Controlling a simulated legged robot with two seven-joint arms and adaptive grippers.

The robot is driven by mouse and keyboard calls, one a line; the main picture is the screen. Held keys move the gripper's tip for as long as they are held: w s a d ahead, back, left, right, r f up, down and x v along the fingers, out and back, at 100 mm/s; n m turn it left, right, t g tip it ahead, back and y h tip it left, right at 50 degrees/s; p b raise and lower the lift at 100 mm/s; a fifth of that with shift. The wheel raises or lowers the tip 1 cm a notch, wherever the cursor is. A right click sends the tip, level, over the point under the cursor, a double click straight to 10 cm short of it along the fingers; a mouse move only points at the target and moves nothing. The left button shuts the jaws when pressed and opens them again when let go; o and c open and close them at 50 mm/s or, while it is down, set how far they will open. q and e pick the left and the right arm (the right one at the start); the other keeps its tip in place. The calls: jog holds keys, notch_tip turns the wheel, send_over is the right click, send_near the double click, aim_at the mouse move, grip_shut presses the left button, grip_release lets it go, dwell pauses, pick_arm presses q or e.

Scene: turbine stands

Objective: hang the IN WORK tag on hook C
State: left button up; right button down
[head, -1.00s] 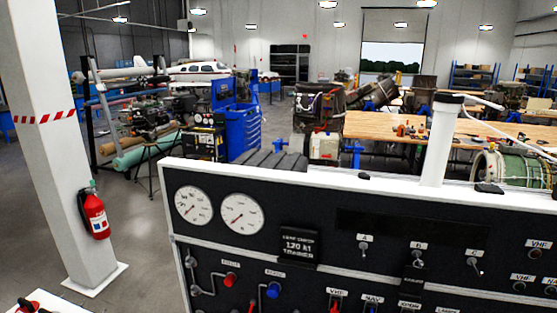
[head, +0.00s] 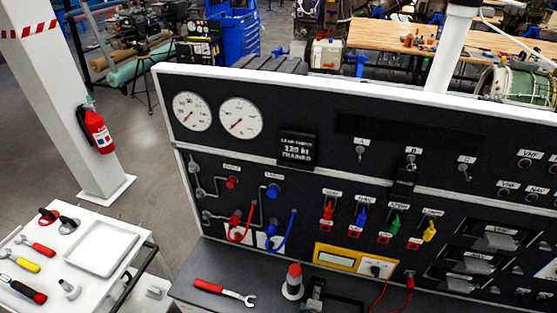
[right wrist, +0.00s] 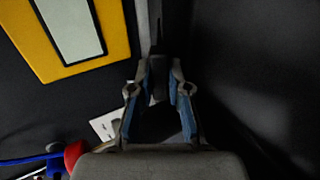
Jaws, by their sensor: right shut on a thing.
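Three labelled hooks stick out of the black panel: A (head: 360,152), B (head: 411,160) and C (head: 465,170). Nothing shows hanging on hook C. A small dark tag (head: 405,184) is below hook B; its words are too small to read. My right gripper (head: 316,285) is low in front of the panel, near the bottom edge of the head view. In the right wrist view its blue-lined fingers (right wrist: 158,88) are shut on a narrow dark thing (right wrist: 158,68); I cannot tell whether it is the IN WORK tag. My left gripper is not in view.
A yellow-framed device (head: 348,259) is at the panel's foot; it also shows in the right wrist view (right wrist: 108,55). A red-handled wrench (head: 222,291) and a red-topped lamp (head: 293,282) are on the ledge. A white cart (head: 60,225) with tools stands left.

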jog(key=shift+s+a+f, duration=0.1)
jog(key=shift+s, duration=0.45)
jog(key=c, duration=0.9)
grip_release()
jog(key=shift+w, duration=0.1)
jog(key=shift+p+v, duration=0.65)
jog(key=shift+v, duration=0.45)
jog(key=shift+p+v, duration=1.05)
jog(key=shift+v, duration=1.4)
